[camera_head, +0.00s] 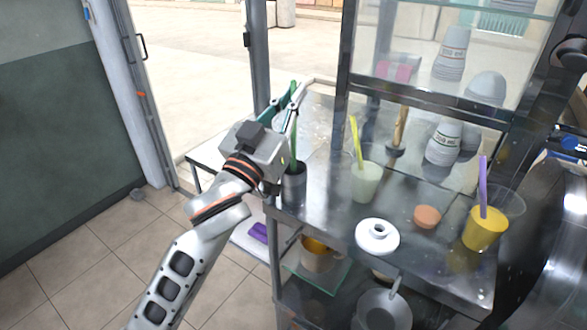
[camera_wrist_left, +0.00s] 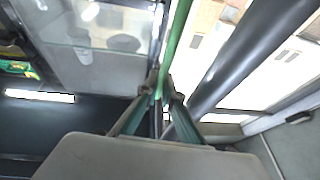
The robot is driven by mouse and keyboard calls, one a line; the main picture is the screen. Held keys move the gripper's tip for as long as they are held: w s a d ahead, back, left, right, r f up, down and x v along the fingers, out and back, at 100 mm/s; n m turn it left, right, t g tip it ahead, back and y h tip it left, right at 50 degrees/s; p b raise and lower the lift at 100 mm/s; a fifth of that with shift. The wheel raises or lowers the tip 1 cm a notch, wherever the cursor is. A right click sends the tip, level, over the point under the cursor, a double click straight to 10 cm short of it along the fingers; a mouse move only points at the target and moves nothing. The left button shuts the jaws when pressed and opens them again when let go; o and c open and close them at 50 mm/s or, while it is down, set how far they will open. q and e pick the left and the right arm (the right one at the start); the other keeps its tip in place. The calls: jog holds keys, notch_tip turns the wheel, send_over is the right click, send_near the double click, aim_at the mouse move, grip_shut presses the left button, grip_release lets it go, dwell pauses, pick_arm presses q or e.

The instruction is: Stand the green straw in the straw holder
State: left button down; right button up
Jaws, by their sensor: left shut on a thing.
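The green straw (camera_head: 294,143) is upright in the head view. Its lower part runs down to the mouth of the dark metal straw holder (camera_head: 293,187) at the counter's left edge. The straw's lower end is hidden, so I cannot tell how deep it sits. My left gripper (camera_head: 292,100) is shut on the straw's upper part, above the holder. In the left wrist view the green straw (camera_wrist_left: 178,38) runs from between the fingertips (camera_wrist_left: 160,97) toward the top edge. My right gripper is not in view.
On the metal counter (camera_head: 323,215) stand a pale green cup (camera_head: 366,184) with a yellow straw, a white ring-shaped lid (camera_head: 377,236), an orange-brown bowl (camera_head: 427,217) and a yellow drink (camera_head: 484,230) with a purple straw. A glass-panel frame post (camera_head: 347,60) rises behind.

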pick_arm(q)
notch_tip(320, 180, down, 7)
jog(key=b, duration=0.3)
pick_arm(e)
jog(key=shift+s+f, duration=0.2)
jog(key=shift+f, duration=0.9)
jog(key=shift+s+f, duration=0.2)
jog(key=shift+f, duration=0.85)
pick_arm(q)
jog(key=c, duration=2.1)
grip_release()
jog(key=shift+c, duration=0.2)
jog(key=shift+a+r, duration=0.1)
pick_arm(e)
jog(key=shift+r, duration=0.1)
pick_arm(q)
notch_tip(320, 180, up, 7)
jog(key=p, duration=0.7)
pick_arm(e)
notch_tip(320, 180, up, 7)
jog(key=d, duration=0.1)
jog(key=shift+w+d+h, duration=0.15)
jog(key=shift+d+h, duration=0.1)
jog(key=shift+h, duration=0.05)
